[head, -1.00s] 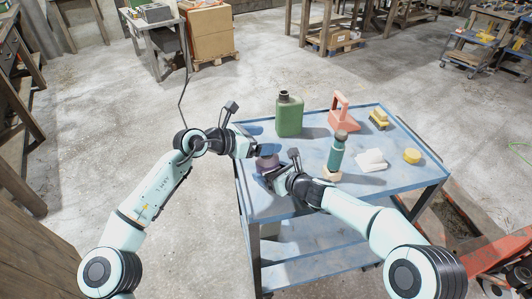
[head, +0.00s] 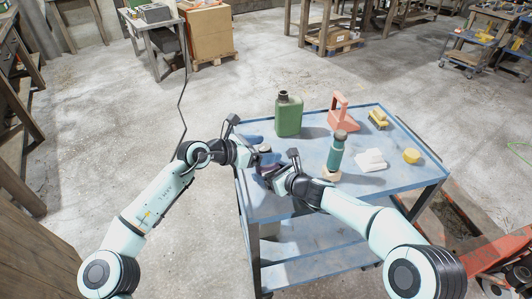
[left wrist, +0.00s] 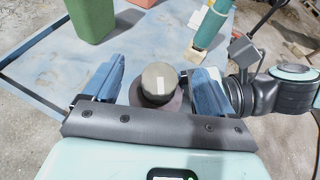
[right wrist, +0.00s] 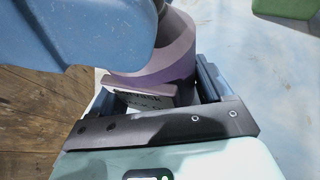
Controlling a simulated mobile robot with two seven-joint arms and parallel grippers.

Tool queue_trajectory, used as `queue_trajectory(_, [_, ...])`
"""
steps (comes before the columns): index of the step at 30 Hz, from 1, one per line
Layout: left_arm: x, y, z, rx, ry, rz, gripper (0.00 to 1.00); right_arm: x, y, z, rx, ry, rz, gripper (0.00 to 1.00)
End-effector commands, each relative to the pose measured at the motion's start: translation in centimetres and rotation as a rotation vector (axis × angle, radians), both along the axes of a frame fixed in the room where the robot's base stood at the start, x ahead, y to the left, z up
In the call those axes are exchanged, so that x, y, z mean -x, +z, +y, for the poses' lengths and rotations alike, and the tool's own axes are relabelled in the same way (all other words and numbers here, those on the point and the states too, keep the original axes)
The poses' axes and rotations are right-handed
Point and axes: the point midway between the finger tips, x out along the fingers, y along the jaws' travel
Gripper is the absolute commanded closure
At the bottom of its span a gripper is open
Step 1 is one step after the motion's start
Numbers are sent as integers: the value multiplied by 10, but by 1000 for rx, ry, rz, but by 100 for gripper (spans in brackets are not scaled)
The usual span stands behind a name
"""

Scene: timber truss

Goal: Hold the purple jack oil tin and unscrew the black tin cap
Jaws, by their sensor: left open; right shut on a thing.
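The purple jack oil tin (right wrist: 170,60) fills the middle of the right wrist view, with a dark-lettered label (right wrist: 145,99) on its side. My right gripper (right wrist: 158,88) is shut on the tin near the cart's left end. In the head view the grippers hide most of the tin.
On the blue cart (head: 395,178) stand a green canister (head: 288,118), a teal bottle (head: 336,155), a red carrier (head: 342,115), a white block-like item (head: 371,159), a yellow round item (head: 411,156) and a yellow-black item (head: 378,119). The cart's front right top is clear.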

Motion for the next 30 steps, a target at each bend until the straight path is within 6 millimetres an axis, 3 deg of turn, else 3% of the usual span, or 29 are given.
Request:
queue_trajectory(3, [0, 1, 0, 0, 0, 0, 14, 0, 2, 0, -1, 0, -3, 94])
queue_trajectory(4, [0, 1, 0, 0, 0, 0, 21, 0, 2, 0, -1, 0, -3, 94])
queue_trajectory(9, [0, 1, 0, -1, 0, -1, 76, 0, 2, 0, -1, 0, -3, 94])
queue_trajectory(11, [0, 1, 0, -1, 0, -1, 96, 0, 2, 0, -1, 0, -3, 94])
queue_trajectory(12, [0, 1, 0, -1, 0, -1, 100, 0, 2, 0, -1, 0, -3, 94])
queue_trajectory(30, [0, 2, -2, -103, 24, 29, 100, 0, 2, 0, -1, 0, -3, 94])
